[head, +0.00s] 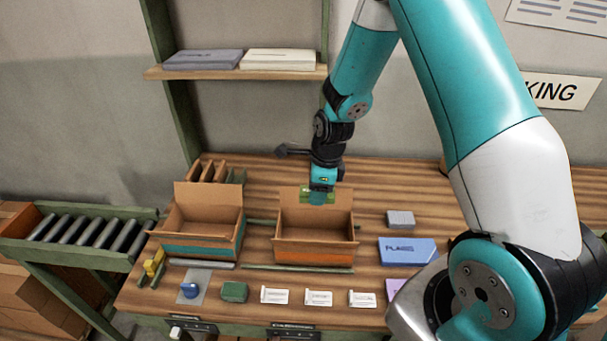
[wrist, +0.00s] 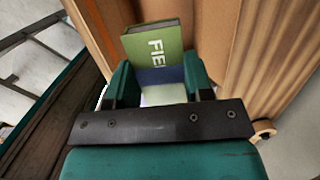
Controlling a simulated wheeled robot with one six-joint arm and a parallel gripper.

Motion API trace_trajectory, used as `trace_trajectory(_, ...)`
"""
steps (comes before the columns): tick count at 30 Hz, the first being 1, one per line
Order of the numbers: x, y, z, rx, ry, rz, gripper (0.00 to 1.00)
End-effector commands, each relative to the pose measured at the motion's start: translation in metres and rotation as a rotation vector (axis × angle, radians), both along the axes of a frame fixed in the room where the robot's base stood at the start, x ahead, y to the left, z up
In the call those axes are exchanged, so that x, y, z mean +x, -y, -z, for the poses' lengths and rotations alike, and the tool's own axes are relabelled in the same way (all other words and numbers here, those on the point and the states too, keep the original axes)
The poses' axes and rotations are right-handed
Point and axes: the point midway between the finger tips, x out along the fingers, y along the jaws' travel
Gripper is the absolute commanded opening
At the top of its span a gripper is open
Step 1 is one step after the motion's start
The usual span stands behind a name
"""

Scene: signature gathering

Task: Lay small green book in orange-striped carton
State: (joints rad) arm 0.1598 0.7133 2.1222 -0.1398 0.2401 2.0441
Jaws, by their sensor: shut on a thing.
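The small green book (head: 312,197) is held by my gripper (head: 318,191) above the rear of the orange-striped carton. In the wrist view, the book (wrist: 157,46) stands between the fingers of my gripper (wrist: 160,84), with the letters "FIE" on its green cover. The lower part is partly hidden by the gripper. The orange-striped carton (head: 312,256) stands open on the table with its back flap up. The visible carton interior looks empty.
A teal-striped open carton (head: 200,245) stands close on the left. White label cards (head: 318,297), a dark green block (head: 234,292) and a blue box (head: 406,250) lie in front and right. A shelf (head: 230,72) is behind. A roller conveyor (head: 88,233) is at left.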

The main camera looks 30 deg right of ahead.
Motion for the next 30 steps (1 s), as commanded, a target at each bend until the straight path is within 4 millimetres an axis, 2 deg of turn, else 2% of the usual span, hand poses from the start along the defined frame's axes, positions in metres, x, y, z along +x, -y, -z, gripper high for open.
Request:
trace_trajectory(5,-0.001,0.001,0.012,0.000,-0.002,0.001,0.20)
trace_trajectory(30,0.000,-0.002,0.118,0.000,0.000,-0.003,0.20)
